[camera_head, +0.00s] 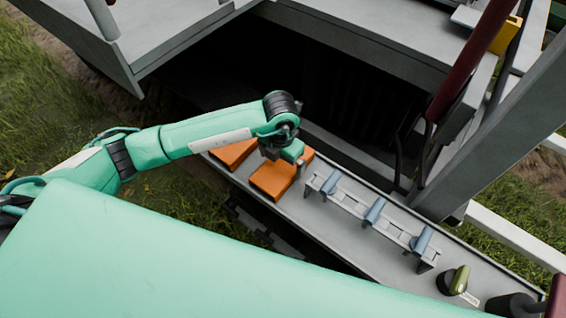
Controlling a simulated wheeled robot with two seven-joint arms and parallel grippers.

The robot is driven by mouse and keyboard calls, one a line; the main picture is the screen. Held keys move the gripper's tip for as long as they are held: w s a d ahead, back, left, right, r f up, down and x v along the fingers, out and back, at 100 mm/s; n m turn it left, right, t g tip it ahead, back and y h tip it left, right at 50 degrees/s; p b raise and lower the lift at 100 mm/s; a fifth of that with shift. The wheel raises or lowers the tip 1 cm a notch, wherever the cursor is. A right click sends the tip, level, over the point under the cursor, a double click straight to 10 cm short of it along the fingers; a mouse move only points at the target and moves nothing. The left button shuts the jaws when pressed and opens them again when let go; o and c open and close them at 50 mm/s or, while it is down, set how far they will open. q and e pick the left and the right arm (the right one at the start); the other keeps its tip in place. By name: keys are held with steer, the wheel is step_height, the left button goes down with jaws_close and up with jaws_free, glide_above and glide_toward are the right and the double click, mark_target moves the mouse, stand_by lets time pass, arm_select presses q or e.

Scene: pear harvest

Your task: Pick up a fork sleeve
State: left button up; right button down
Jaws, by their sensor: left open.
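Two orange box-shaped pieces, which look like the fork sleeves, lie on a grey shelf (320,225). The nearer orange sleeve (270,181) lies under my left gripper, and the other orange sleeve (232,154) lies to its left, partly behind my arm. My left gripper (298,163) is open and points down over the right end of the nearer sleeve, hiding part of it. I cannot tell whether its fingers touch the sleeve. My right gripper is not in view.
A rack (345,205) with blue cylindrical pieces (374,211) stands on the shelf to the right. Further right are a green-topped item (459,279) and a dark cylinder (512,305). A grey post (490,130) rises behind the shelf, and a grey deck (360,40) overhangs it.

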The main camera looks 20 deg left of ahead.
mark_target(281, 166)
arm_select(q)
steer(key=shift+w+f+p, duration=0.15)
steer(key=shift+f+p, duration=0.15)
steer(key=shift+f, duration=1.4)
steer(key=shift+c, duration=0.2)
steer(key=c, duration=0.9)
steer(key=shift+r, duration=0.15)
